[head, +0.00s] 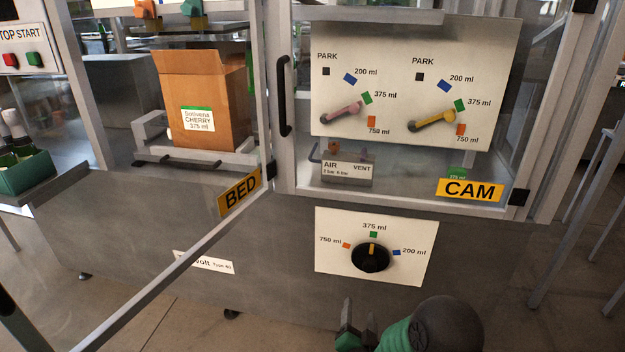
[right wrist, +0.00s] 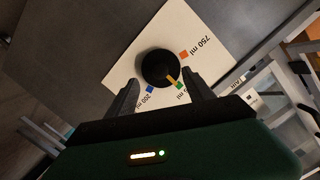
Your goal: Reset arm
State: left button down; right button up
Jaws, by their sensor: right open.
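My right gripper (head: 357,328) is at the bottom of the head view, below the dial plate, with its fingers apart and nothing between them. In the right wrist view the open fingers (right wrist: 163,84) point toward the black round dial (right wrist: 157,66), with a visible gap to it in the head view. The dial (head: 370,258) sits on a white plate (head: 412,228), and its yellow pointer is up at the green 375 ml mark. My left gripper is not in view.
Above, a panel (head: 385,75) carries a pink lever (head: 342,113) and a yellow lever (head: 432,121). An open framed door (head: 165,277) marked BED juts out at left. A brown carton (head: 205,97) stands inside the machine. A green bin (head: 24,172) is far left.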

jog(key=s+d+r+n+g+y, duration=0.15)
jog(key=s+n+g, duration=0.45)
jog(key=s, duration=0.7)
jog(key=s+d+r+n+g+y, duration=0.1)
jog(key=s+d+n+g+y, duration=0.15)
jog(key=s+g, duration=0.75)
notch_tip(320, 180, up, 32)
jog(key=s+t+h+p, duration=0.1)
jog(key=s+t+p, duration=0.1)
jog(key=p, duration=3)
jog(key=shift+s+a+t, duration=0.15)
jog(key=shift+s+t, duration=0.05)
jog(key=shift+t, duration=0.1)
jog(key=shift+n, duration=0.25)
